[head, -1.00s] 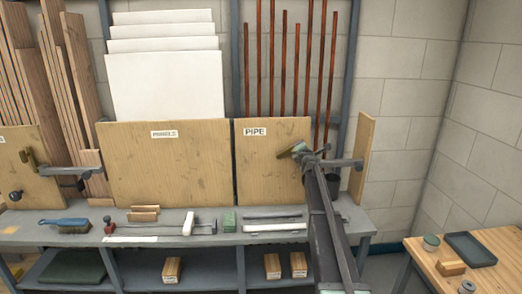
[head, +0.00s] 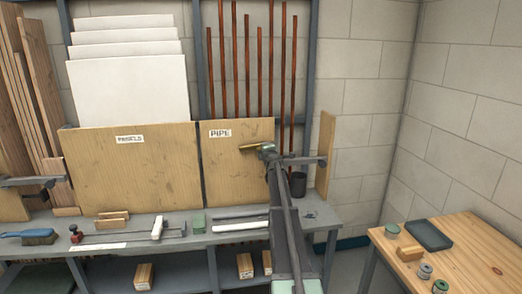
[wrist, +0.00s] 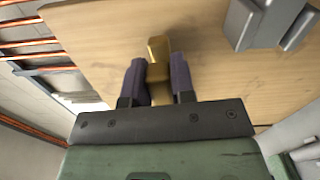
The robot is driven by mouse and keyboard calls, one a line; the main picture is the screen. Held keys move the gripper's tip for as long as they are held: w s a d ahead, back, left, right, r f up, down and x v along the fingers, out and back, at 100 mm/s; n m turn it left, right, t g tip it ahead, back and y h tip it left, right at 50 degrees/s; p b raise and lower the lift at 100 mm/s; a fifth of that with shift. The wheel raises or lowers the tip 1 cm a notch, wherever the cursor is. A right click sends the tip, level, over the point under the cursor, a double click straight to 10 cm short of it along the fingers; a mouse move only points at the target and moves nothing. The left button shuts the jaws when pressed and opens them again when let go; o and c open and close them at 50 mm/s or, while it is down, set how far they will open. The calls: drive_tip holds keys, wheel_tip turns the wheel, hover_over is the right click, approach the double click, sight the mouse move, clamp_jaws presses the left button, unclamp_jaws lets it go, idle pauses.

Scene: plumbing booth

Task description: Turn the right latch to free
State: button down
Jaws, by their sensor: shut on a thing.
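The right latch is a brass-coloured lever (head: 249,148) at the upper right of the board marked PIPE (head: 232,160). In the head view it points left, close to level, with its right end hidden by my gripper (head: 266,150). In the wrist view the brass lever (wrist: 158,52) stands between the two dark fingers of my gripper (wrist: 159,78). The fingers are shut on it, in front of the plywood board.
A grey bar (head: 300,160) runs right from the latch to an upright wooden board (head: 326,155). A dark cup (head: 299,185) stands below it. Copper pipes (head: 248,75) rise behind the PIPE board. The bench (head: 190,235) below holds tools. A wooden table (head: 465,255) stands at right.

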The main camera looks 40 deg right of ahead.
drive_tip(key=c, duration=1)
unclamp_jaws()
drive_tip(key=shift+o, duration=0.2)
drive_tip(key=shift+s, duration=0.1)
drive_tip(key=v, duration=1)
drive_tip(key=shift+s+a, duration=0.2)
drive_tip(key=shift+s, duration=0.05)
drive_tip(key=shift+c, duration=0.5)
